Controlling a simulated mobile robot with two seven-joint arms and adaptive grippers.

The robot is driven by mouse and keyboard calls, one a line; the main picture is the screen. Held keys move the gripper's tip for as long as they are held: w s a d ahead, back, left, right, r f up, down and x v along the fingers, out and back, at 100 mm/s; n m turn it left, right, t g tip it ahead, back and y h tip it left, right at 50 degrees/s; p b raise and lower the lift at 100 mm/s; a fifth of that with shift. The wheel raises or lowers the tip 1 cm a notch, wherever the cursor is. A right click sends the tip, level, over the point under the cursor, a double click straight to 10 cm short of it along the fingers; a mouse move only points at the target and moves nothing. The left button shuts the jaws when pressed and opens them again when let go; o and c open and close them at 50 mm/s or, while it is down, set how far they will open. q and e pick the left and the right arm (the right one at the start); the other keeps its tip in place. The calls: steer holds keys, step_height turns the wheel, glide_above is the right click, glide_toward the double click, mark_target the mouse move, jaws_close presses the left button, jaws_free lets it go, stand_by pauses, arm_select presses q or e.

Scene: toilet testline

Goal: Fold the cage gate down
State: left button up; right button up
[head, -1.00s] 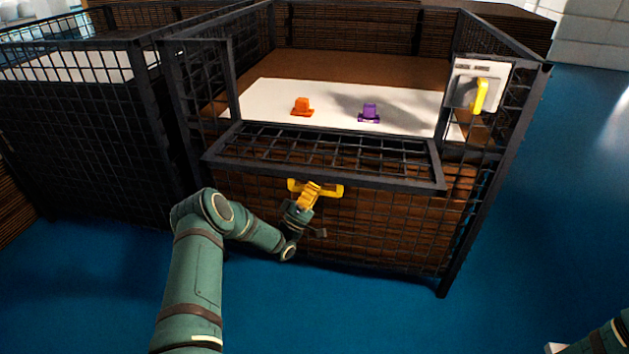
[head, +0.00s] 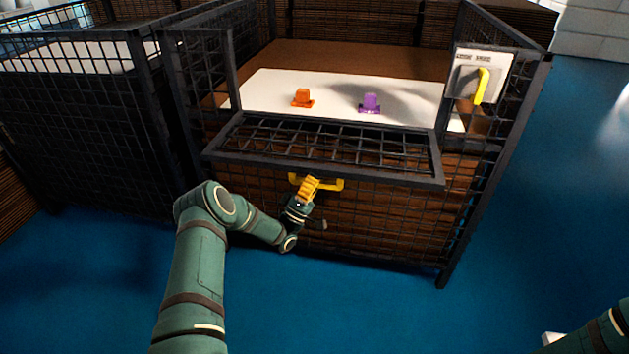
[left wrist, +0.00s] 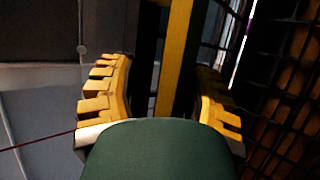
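The cage gate (head: 335,165) is a dark mesh panel on the front of the cage. It is tilted outward and lies nearly flat, its free edge toward me. A yellow handle (head: 334,185) sits on that edge. My left gripper (head: 308,184), with yellow fingers, is at the handle. In the left wrist view, the handle bar (left wrist: 178,60) runs between the widely spread fingers of the left gripper (left wrist: 165,100), with gaps visible on both sides. My right gripper is out of view; only part of that arm shows at the lower right.
Inside the cage, an orange object (head: 302,98) and a purple object (head: 370,103) rest on a white surface (head: 270,92). A switch box with a yellow lever (head: 481,86) is on the right cage post. Another mesh cage (head: 85,130) stands at left. Blue floor (head: 560,200) is clear at right.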

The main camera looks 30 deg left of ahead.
arm_select(q)
steer(key=v, duration=1.2)
steer(key=shift+w+d, duration=0.1)
steer(key=shift+w, duration=0.05)
steer(key=w+d+f+m+g+y, duration=0.1)
steer(key=d+f+g+y, duration=0.15)
steer(key=d+g, duration=0.45)
steer(key=w+d+f+m+g+y, duration=0.15)
steer(key=d+f+g, duration=0.25)
steer(key=d, duration=0.5)
steer(key=s+d+f+m+g, duration=0.1)
steer(key=s+d+g, duration=0.2)
steer(key=s, duration=0.5)
steer(key=s+d+m+g, duration=0.2)
steer(key=s+d+g, duration=0.2)
steer(key=s, duration=0.5)
steer(key=s+d+f+m+g, duration=0.1)
steer(key=s+d+g, duration=0.3)
steer(key=s, duration=0.5)
steer(key=shift+f+m+g, duration=0.3)
steer(key=shift+m+g, duration=0.45)
steer(key=shift+g, duration=0.25)
